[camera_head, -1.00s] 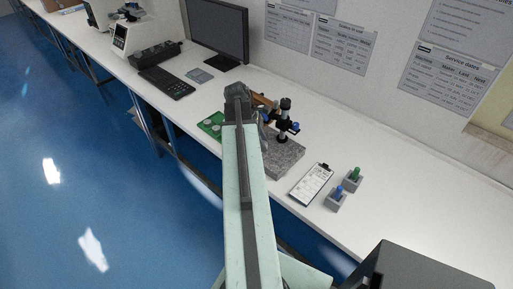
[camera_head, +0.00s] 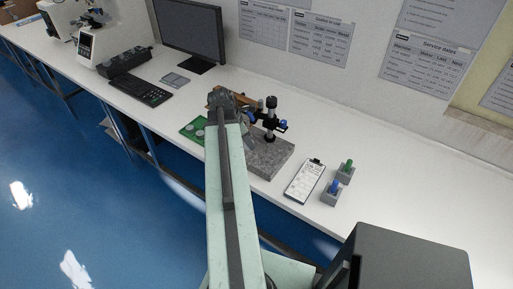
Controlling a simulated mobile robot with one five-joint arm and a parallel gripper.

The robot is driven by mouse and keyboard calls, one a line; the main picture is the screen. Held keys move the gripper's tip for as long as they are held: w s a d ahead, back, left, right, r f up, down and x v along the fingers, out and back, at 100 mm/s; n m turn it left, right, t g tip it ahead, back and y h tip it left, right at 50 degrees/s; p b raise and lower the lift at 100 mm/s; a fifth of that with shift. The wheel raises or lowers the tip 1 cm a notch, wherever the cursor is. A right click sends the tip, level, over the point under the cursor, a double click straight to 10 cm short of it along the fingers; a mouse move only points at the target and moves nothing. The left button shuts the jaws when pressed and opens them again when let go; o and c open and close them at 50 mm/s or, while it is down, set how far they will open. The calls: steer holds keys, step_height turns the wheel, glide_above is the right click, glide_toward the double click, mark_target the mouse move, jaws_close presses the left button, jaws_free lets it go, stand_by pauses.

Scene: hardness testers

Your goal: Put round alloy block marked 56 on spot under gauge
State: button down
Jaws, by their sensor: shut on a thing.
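The gauge stand (camera_head: 270,121) has a dark post and blue knobs. It stands on a speckled grey stone base (camera_head: 268,160) on the bench. A green tray (camera_head: 187,129) with round pale blocks lies just left of my arm and is partly hidden by it. My gripper (camera_head: 246,116) is beyond the end of my arm, close to the left side of the gauge stand. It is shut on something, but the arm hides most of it. I cannot make out the held thing, any number on it, or the spot under the gauge.
A keyboard (camera_head: 140,91) and monitor (camera_head: 190,32) are to the left. White bench top (camera_head: 420,175) is clear at right.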

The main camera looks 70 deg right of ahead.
mark_target(256, 153)
steer(key=shift+s+d+f, duration=0.1)
steer(key=shift+s+d, duration=0.2)
steer(key=shift+s, duration=0.25)
steer(key=shift+s+d, duration=0.3)
steer(key=shift+s, duration=0.25)
steer(key=b+x, duration=0.4)
steer(key=shift+w+a+f, duration=0.15)
steer(key=shift+w+a, duration=0.15)
steer(key=shift+r, duration=0.25)
steer(key=shift+f, duration=0.15)
steer(key=c, duration=0.9)
jaws_free()
steer(key=shift+c, duration=0.2)
